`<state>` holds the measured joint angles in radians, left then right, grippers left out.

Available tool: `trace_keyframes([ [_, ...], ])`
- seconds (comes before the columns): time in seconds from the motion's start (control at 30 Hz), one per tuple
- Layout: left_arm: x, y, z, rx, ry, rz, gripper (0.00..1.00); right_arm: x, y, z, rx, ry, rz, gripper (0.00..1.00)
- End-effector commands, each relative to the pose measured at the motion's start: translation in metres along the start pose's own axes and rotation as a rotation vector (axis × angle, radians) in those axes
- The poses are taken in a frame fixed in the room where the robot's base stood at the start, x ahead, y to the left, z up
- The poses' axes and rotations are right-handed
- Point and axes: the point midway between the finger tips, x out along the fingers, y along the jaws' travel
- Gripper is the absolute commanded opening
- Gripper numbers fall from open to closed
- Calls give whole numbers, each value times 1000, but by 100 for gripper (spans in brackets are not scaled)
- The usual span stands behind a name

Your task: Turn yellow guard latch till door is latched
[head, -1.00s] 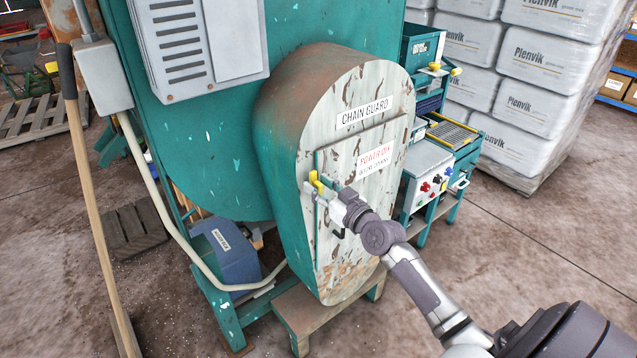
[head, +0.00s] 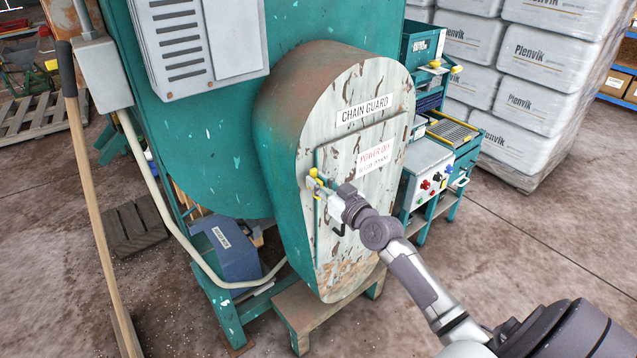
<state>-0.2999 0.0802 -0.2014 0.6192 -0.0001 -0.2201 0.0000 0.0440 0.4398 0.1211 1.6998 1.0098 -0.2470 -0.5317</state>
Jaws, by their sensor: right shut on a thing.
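The chain guard (head: 345,90) is a tall rounded housing with worn pale paint on its front and teal sides. Its door (head: 385,178), with a red-lettered "POWER OFF" sign, sits flush against the front as far as I can see. A dark door handle (head: 339,231) shows just below the gripper. My left gripper is not in view.
A control box (head: 432,180) with coloured knobs stands right of the guard. A wooden-handled tool (head: 90,210) leans at the left. A blue box (head: 228,255) sits low under the drum. Wrapped bags (head: 535,55) are stacked at the back right. The floor at front right is open.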

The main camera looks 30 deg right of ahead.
Motion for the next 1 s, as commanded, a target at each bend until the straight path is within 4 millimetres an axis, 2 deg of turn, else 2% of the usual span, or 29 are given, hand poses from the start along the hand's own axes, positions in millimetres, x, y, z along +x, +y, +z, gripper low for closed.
trace_keyframes([
  [0.37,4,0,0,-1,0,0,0,0,4,6,230,-9,-2,0],
  [1.0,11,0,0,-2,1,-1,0,-1,14,14,841,-15,1,0],
])
